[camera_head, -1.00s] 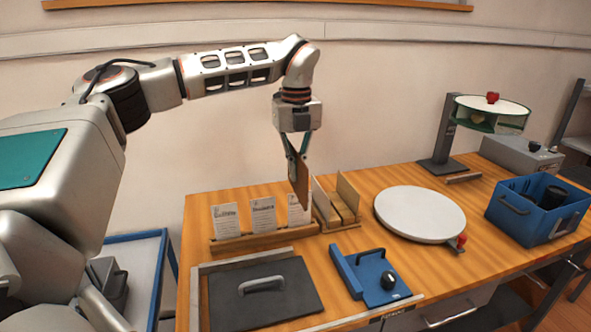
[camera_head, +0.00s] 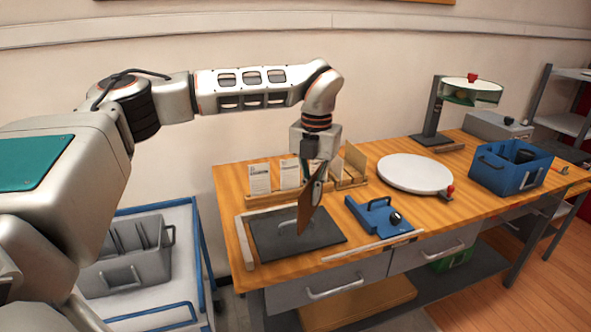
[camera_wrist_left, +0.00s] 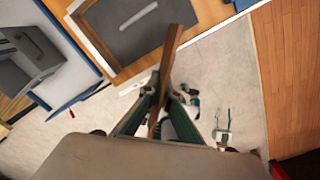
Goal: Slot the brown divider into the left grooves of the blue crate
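My left gripper (camera_head: 315,172) is shut on the brown divider (camera_head: 309,203), a thin flat board that hangs below the fingers above the dark grey panel on the table. In the left wrist view the divider (camera_wrist_left: 166,66) shows nearly edge-on, between the fingers of my left gripper (camera_wrist_left: 160,98). The blue crate (camera_head: 494,178) stands on the right part of the table, well away from the divider, with dark items inside. Its grooves cannot be made out. My right gripper is not in view.
A grey bin (camera_head: 130,278) sits on a blue-framed cart at the left. The dark panel with a handle (camera_head: 264,239), a blue fixture (camera_head: 379,222) and a round white turntable (camera_head: 414,171) lie on the table. Card holders and a wooden rack stand behind.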

